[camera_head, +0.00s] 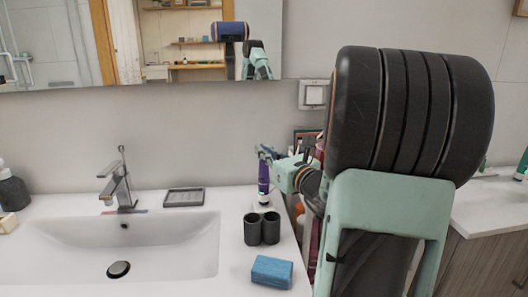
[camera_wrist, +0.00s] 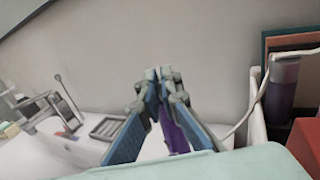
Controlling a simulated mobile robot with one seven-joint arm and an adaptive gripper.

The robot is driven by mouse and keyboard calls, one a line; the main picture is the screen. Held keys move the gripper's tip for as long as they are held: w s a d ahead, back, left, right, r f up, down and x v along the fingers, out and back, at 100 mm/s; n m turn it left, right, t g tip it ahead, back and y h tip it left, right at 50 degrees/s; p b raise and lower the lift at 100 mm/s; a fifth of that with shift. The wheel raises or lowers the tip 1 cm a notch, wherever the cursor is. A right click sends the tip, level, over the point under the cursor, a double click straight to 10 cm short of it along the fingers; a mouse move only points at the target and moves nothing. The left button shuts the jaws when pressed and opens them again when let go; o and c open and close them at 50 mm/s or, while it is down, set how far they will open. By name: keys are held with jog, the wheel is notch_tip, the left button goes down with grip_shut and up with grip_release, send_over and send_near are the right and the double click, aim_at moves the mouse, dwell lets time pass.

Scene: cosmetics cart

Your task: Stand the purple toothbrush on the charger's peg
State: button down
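The purple toothbrush (camera_head: 263,179) is upright near the counter's right edge, behind the dark twin cups. A pale base (camera_head: 262,207) at its foot looks like the charger; its peg is not visible, and I cannot tell whether the brush is seated on it. My gripper (camera_head: 265,153) is at the top of the toothbrush, coming from the right. In the wrist view my gripper's fingers (camera_wrist: 158,76) converge around the brush's upper part, and its purple body (camera_wrist: 173,132) shows between them. The charger is hidden there.
Dark twin cups (camera_head: 262,229) and a blue sponge (camera_head: 271,272) stand in front on the counter. A soap dish (camera_head: 184,197) and faucet (camera_head: 118,185) are left, by the sink (camera_head: 165,232). A white cord (camera_wrist: 258,92) and grey-purple cylinder (camera_wrist: 283,84) are right in the wrist view.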

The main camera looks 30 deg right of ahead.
jog(key=shift+f, duration=0.25)
jog(key=c, duration=2.1)
grip_release()
jog(key=s, duration=1.2)
jog(key=shift+a, duration=0.15)
jog(key=shift+a, duration=0.1)
